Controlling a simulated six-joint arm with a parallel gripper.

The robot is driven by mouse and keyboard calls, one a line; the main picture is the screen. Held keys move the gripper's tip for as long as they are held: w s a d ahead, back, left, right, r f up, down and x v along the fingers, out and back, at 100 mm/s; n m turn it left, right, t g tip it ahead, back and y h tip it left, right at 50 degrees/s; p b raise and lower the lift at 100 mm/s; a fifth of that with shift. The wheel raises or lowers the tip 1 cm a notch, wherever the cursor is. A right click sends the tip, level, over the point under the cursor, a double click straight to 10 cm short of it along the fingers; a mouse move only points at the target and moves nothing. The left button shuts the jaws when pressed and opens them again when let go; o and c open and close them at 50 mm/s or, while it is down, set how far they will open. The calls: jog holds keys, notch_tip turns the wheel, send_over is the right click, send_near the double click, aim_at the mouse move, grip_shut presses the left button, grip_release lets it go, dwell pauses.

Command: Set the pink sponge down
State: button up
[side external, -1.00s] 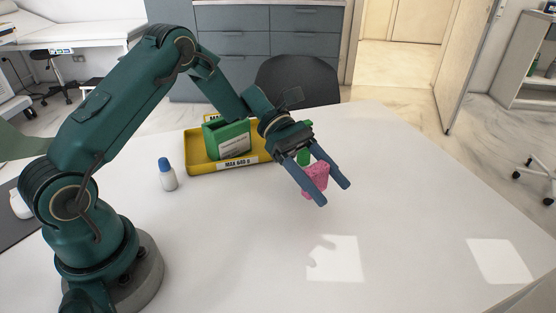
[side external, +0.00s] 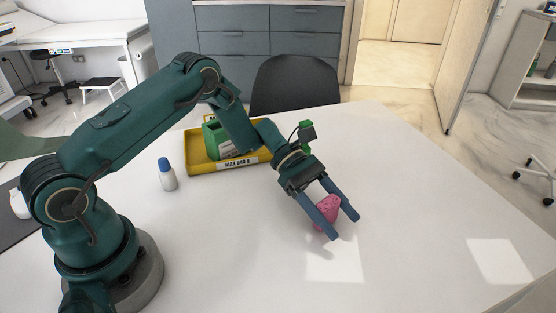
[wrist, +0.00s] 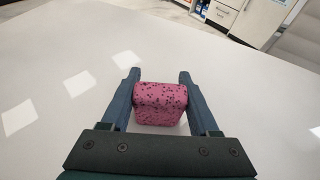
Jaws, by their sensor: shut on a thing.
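The pink sponge (side external: 327,209) is a small block with dark speckles, seen between the blue fingers of my gripper (side external: 341,226) in the side view. In the wrist view the sponge (wrist: 160,103) sits between both fingertips of my gripper (wrist: 159,78), and the fingers are shut on it. The gripper points down at a slant over the white table (side external: 420,190). The sponge is close to the tabletop; I cannot tell whether it touches. Part of the sponge is hidden behind the near finger in the side view.
A yellow tray (side external: 200,167) with a label holds a green box (side external: 212,139) behind my arm. A white bottle with a blue cap (side external: 168,175) stands left of the tray. A dark chair (side external: 295,82) is at the back edge. The table right of the gripper is clear.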

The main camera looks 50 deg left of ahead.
jog(key=o, duration=1.3)
